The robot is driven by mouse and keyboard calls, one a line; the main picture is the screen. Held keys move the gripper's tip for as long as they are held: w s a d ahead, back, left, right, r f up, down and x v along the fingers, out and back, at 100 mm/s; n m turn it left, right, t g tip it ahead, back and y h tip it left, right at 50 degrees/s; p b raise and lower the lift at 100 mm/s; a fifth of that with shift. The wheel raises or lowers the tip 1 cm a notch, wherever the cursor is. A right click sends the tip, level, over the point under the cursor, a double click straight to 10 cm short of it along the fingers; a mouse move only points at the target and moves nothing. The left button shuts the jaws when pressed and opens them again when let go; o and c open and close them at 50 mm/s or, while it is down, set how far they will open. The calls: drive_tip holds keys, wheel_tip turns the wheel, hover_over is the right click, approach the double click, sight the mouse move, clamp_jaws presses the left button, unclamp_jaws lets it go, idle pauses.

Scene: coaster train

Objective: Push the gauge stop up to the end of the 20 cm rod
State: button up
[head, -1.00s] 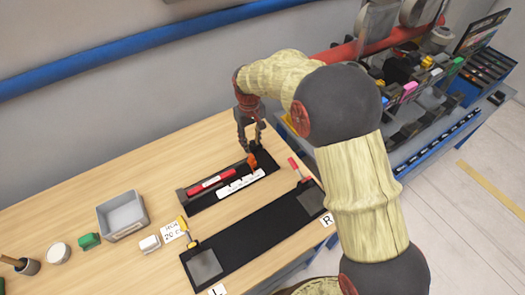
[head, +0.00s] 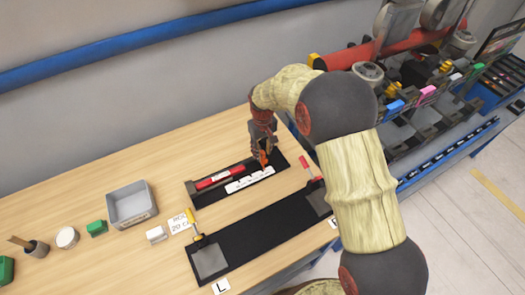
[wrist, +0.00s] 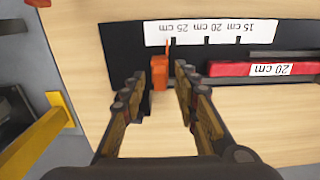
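The orange gauge stop (head: 263,158) is at the right end of the black gauge tray (head: 194,199). In the wrist view the stop (wrist: 159,76) stands between the two fingers of my gripper (wrist: 160,72), with a small gap seen on each side, so the gripper looks open around it. The red rod (wrist: 265,69) with an upside-down "20 cm" label lies to the right in that view, apart from the stop, and the right finger is between them. The stop's thin pointer is near the leftmost notch of the white scale strip (wrist: 215,31). In the head view my gripper (head: 262,150) partly hides the stop.
A black mat with grey end pads (head: 210,261) lies in front of the gauge. A yellow-handled part (wrist: 60,105) stands left of the gripper in the wrist view.

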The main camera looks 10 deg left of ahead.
drive_tip(key=shift+c, duration=1.2)
clamp_jaws()
